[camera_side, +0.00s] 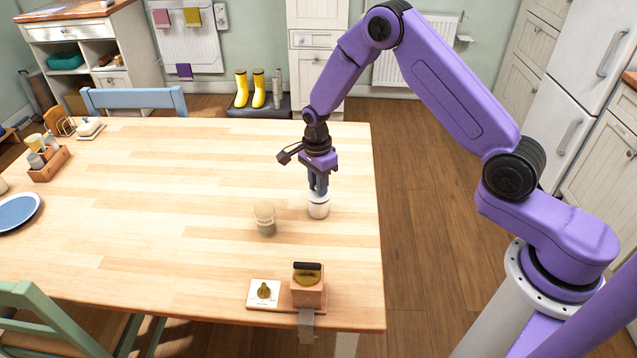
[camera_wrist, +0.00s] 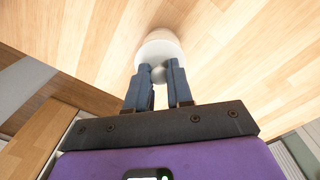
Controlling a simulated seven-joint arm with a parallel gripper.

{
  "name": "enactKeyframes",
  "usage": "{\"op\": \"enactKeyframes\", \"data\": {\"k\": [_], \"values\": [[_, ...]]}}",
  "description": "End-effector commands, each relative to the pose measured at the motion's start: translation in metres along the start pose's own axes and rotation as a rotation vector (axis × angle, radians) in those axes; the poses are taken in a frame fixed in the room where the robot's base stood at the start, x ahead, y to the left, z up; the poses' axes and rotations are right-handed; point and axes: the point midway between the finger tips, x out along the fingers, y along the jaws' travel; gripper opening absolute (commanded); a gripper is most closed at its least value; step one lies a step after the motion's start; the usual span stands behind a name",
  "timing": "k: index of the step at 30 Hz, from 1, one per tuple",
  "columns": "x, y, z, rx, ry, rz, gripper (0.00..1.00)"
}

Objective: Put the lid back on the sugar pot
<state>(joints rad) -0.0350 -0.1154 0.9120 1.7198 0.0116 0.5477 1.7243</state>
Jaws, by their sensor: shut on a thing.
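My gripper (camera_side: 318,193) points straight down over the pot and is shut on the lid's knob; the fingers also show in the wrist view (camera_wrist: 161,75). The lid is over the pot's mouth, at or very close to the rim. I cannot tell whether it touches all round. The fingers and lid hide the pot's inside.
A glass jar (camera_side: 265,219) with a pale upper part stands just left of the pot. A condiment rack (camera_side: 49,163) is far left; mid-table is clear.

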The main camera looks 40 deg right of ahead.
Motion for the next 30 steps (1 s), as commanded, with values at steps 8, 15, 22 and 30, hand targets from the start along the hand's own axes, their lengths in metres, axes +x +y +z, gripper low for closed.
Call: {"op": "enactKeyframes", "data": {"k": [8,15,22,30], "values": [[0.0,0.0,-0.0003,0.001,0.0,0.0,0.31],[0.0,0.0,-0.0004,0.001,0.0,0.0,0.51],[0.0001,0.0,-0.0004,0.001,0.0,0.0,0.77],[-0.0027,-0.0001,-0.0002,0.001,0.0,-0.001,0.77]]}}
